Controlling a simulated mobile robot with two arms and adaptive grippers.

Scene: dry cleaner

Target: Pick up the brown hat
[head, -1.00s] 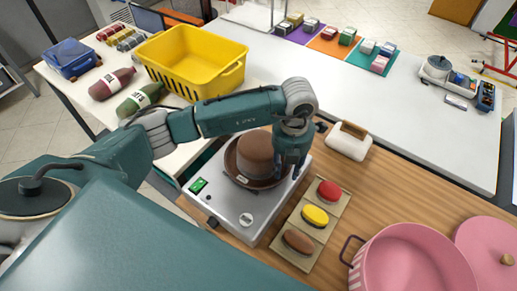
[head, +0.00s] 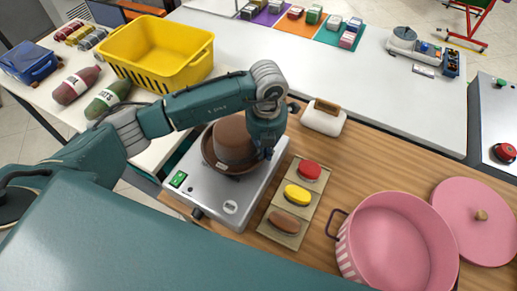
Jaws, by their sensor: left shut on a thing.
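The brown hat (head: 234,140) sits crown up, with its brim on or just over the grey scale-like device (head: 238,196); I cannot tell whether it touches the top. My left gripper (head: 266,153) points down at the right side of the hat and is shut on its brim. The fingertips are partly hidden by the gripper body. The upper arm links cover part of the view behind the hat. My right gripper is not in view.
A board (head: 285,225) with red, yellow and brown pieces lies right of the device. A white-and-wood block (head: 324,117) is behind it. A pink pot (head: 398,240) and its lid (head: 474,222) are at the right.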

